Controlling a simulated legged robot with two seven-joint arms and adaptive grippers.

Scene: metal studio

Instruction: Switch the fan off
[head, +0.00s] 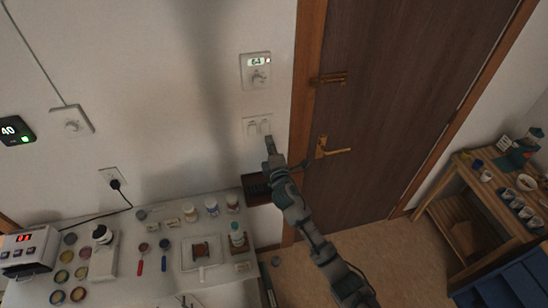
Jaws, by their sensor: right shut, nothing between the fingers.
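No fan shows in the head view. A white wall plate with two rocker switches (252,127) is on the wall left of the door. Above it is a wall panel (255,62) with a lit display and a round knob. Which of these belongs to the fan cannot be told. My right gripper (269,144) is shut and empty, its tip at the lower right of the rocker plate; whether it touches cannot be told. My left gripper is not in view.
A white table (215,280) below holds several jars, coloured discs and a device with a red display (28,250). A black display (15,130) and a socket with a plug (114,181) are on the wall. A brown door (400,90) and a wooden bench (470,190) stand at right.

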